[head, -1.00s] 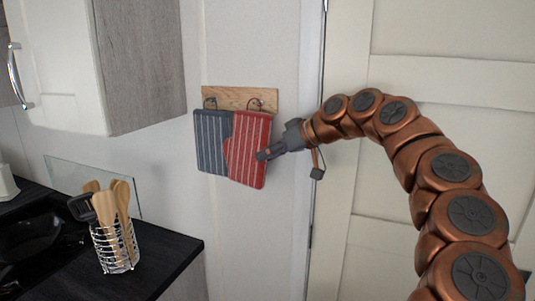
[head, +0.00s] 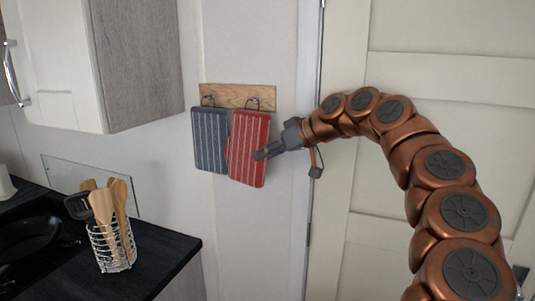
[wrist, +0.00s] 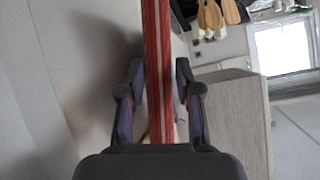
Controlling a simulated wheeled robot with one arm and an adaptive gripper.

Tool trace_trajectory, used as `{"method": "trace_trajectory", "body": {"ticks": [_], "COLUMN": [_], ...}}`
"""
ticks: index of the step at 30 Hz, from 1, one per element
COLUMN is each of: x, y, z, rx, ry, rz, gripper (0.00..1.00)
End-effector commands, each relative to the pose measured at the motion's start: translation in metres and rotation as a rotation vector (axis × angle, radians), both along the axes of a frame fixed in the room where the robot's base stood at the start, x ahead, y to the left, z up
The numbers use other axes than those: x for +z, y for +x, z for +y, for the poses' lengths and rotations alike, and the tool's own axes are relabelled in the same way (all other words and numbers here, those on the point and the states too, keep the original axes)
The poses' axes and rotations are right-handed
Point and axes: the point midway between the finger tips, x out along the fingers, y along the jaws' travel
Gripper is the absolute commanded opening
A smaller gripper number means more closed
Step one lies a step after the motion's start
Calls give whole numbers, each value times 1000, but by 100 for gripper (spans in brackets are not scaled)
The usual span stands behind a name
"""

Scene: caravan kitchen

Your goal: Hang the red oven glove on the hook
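The red striped oven glove (head: 248,148) is at the right-hand hook (head: 253,103) of a wooden rack (head: 235,97) on the wall. Its top loop appears to be around that hook, though the contact is too small to be sure. My gripper (head: 262,154) is at the glove's right side, with one finger in front of it. In the wrist view, the glove (wrist: 158,70) is seen edge-on between my two fingers (wrist: 159,78). Narrow gaps show on both sides, so the gripper looks open around the glove.
A grey striped oven glove (head: 209,140) hangs on the left hook, close beside the red one. A wall cupboard (head: 135,60) is at upper left. A wire utensil holder (head: 112,247) stands on the dark worktop (head: 170,262). A pale door (head: 440,80) is behind my arm.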

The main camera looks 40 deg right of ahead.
Motion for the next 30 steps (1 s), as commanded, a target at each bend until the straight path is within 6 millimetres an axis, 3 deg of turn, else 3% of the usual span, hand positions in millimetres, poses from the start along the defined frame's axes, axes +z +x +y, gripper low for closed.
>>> {"method": "trace_trajectory", "body": {"ticks": [6, 17, 30], "x": [0, 2, 42], "y": [0, -3, -59], "z": [0, -2, -28], "rx": [0, -1, -5], "ry": [0, 0, 0], "rz": [0, -1, -3], "gripper": [59, 59, 59]}}
